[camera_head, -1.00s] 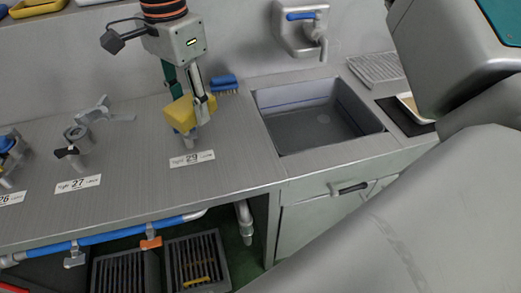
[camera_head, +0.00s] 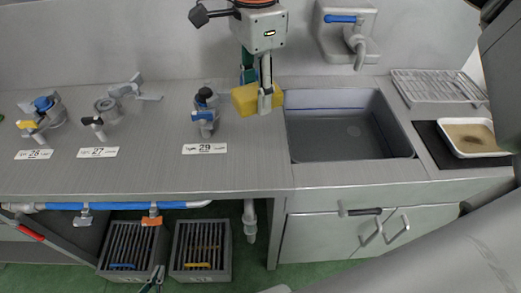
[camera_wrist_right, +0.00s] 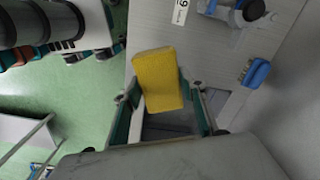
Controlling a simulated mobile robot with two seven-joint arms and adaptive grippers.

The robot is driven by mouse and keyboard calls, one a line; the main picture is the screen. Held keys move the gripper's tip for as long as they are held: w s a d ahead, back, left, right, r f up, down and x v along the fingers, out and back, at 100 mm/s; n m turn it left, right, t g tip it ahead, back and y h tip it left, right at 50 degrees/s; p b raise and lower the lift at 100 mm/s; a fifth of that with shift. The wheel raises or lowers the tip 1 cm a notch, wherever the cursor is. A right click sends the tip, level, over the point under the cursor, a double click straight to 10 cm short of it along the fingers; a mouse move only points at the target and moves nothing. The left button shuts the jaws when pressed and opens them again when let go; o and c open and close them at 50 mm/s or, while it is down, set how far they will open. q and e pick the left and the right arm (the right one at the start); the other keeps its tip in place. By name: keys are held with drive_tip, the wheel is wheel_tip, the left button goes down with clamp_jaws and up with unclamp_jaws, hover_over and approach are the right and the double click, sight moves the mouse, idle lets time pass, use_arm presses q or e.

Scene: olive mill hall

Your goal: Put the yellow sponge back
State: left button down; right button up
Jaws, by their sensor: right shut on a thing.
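The yellow sponge (camera_head: 245,98) is a block held upright off the worktop, between the valve over label 29 and the sink's left edge. My right gripper (camera_head: 265,97) comes down from above and is shut on it. In the right wrist view the sponge (camera_wrist_right: 160,80) sits between the teal fingers, slightly tilted. What seem to be the tips of my left gripper (camera_head: 152,281) show at the bottom edge of the head view, far below the worktop's front; their opening is unclear. A white tray (camera_head: 490,152) with a brown inside lies on a black mat right of the sink.
The empty sink (camera_head: 350,135) is right of the sponge, under a blue-handled tap (camera_head: 350,22). A wire rack (camera_head: 435,87) stands beyond it. A blue brush (camera_wrist_right: 256,72) shows in the right wrist view.

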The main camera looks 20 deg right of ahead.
sight(257, 157)
wheel_tip(257, 157, down, 18)
drive_tip(key=shift+r+b, duration=0.25)
drive_tip(key=shift+b, duration=0.05)
drive_tip(key=shift+f, duration=0.15)
drive_tip(key=o, duration=1)
drive_tip(key=shift+o, duration=0.2)
wheel_tip(257, 157, up, 12)
drive_tip(key=shift+r, duration=0.2)
